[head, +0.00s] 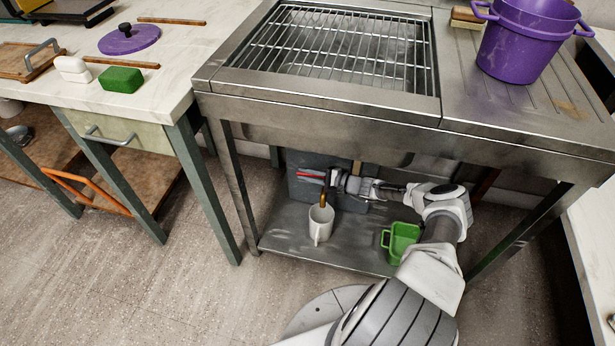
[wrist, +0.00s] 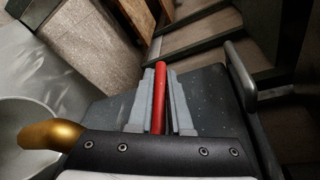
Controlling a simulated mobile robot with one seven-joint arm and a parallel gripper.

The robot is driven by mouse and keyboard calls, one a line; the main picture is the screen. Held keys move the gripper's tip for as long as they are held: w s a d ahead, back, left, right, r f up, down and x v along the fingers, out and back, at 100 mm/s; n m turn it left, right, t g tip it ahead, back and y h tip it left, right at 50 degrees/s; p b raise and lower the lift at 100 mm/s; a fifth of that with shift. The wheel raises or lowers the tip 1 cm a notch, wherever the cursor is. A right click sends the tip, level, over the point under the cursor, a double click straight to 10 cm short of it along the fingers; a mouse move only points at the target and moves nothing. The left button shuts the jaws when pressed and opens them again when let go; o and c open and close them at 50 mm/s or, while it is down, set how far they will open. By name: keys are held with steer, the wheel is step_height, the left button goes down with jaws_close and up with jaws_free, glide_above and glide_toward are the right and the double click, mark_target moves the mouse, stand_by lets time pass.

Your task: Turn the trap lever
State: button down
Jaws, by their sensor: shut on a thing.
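The trap lever is a red bar (wrist: 158,110) lying between my gripper's two grey fingers. My gripper (wrist: 163,78) is shut on it. In the head view, the red lever (head: 312,174) sticks out left of my gripper (head: 328,178), at the front of a grey box (head: 303,190) under the metal sink. A brass spout (head: 323,200) points down over a white mug (head: 320,224); it also shows at the left of the wrist view (wrist: 50,134). My gripper and arm hide part of the box.
The box stands on a low metal shelf (head: 285,238) under the sink (head: 320,103). A green container (head: 402,243) is to the right, close to my arm. Table legs (head: 236,180) bound the space. A purple pot (head: 527,45) stands above on the drainboard.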

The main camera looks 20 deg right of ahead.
steer(key=shift+s+d+f, duration=0.1)
steer(key=shift+d+f, duration=0.05)
steer(key=c, duration=1)
jaws_free()
steer(key=shift+o, duration=0.8)
steer(key=p+v, duration=0.4)
steer(key=v, duration=1.3)
steer(key=shift+r, duration=0.2)
steer(key=shift+d, duration=0.1)
